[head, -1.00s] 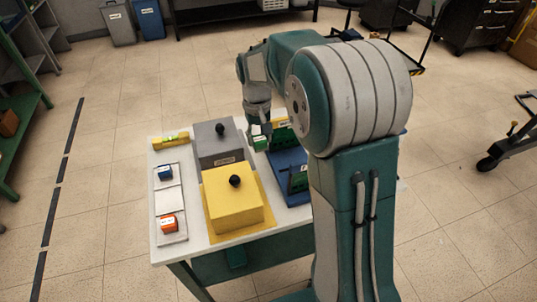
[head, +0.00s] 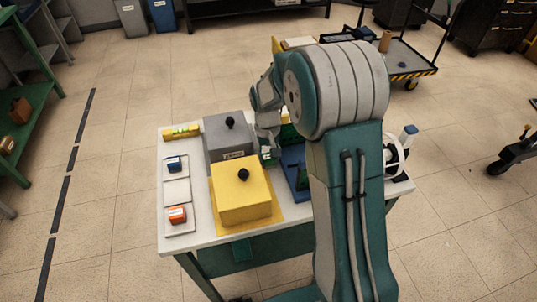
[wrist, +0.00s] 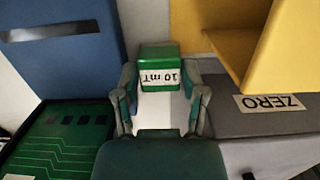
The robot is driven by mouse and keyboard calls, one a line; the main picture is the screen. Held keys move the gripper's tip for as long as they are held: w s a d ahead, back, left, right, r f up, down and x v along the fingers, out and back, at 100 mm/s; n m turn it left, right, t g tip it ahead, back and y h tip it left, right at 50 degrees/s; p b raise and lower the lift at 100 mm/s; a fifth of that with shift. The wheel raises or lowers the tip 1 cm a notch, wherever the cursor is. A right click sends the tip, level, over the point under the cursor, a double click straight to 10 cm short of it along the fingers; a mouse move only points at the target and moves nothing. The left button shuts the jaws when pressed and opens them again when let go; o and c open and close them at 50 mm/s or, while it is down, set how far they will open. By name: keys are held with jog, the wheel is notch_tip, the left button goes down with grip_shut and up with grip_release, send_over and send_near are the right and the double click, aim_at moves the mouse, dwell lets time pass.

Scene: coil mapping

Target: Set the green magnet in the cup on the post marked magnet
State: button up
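The green magnet (wrist: 160,60), a small block with a white label reading "10 mT", sits between the two fingers of my gripper (wrist: 162,85) in the wrist view. The fingers are closed against its sides. In the head view my gripper (head: 268,157) points down between the grey and yellow boxes and the blue fixture (head: 293,168). The magnet is small there and partly hidden. My arm covers much of the right side of the table. I cannot make out the cup or the post marked magnet in either current view.
A yellow box (head: 240,192) and a grey box (head: 227,139), both with black knobs, stand close by. A green circuit board (wrist: 60,140) lies beside the gripper. A white ring-shaped part (head: 395,155) stands at right.

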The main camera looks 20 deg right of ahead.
jog(key=shift+o, duration=0.9)
